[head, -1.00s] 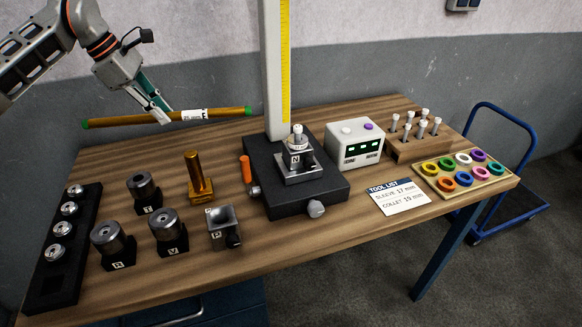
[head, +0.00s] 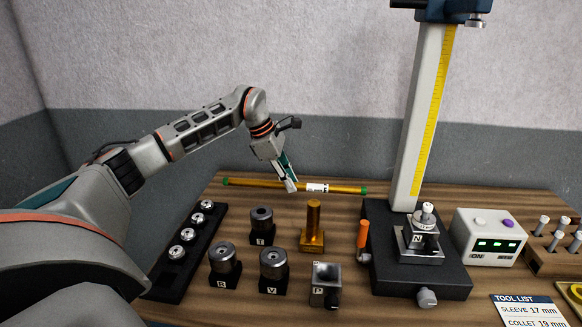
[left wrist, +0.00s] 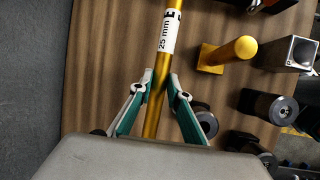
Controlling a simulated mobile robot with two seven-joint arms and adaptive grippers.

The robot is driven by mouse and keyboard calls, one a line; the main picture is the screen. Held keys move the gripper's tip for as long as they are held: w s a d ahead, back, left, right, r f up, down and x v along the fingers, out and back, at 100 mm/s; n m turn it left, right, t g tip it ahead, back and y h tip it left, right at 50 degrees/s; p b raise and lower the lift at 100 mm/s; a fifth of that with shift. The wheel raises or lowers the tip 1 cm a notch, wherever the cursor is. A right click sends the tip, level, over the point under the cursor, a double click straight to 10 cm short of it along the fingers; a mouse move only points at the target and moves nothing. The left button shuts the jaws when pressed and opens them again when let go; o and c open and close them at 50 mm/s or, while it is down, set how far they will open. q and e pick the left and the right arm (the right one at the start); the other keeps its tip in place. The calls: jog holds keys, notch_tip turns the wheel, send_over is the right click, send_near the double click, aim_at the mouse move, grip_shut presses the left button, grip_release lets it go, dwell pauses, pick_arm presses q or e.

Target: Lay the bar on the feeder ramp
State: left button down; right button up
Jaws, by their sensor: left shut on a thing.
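The bar (head: 345,189) is a long gold rod with green ends and a white label. In the left wrist view the label on the bar (left wrist: 168,32) reads 25 mm. My left gripper (head: 291,188) is shut on the bar left of its label and holds it roughly level near the table's back edge; I cannot tell its exact height. The left gripper's fingers (left wrist: 155,88) also show on both sides of the bar in the left wrist view. No feeder ramp can be made out in these views. My right gripper is not in view.
A brass post (head: 313,225) and several dark holders, one a cylinder holder marked R (head: 224,265), stand on the wooden table. A black rack (head: 170,283) is at left. The tall gauge stand (head: 417,130) and a display box (head: 488,238) are at right.

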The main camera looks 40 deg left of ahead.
aim_at(295, 220)
pick_arm(q)
jog(key=shift+w+f, duration=0.15)
jog(key=shift+f, duration=5.05)
jog(key=shift+f, duration=0.15)
jog(key=c, duration=1.9)
grip_release()
jog(key=shift+s+f, duration=0.15)
jog(key=shift+s, duration=0.05)
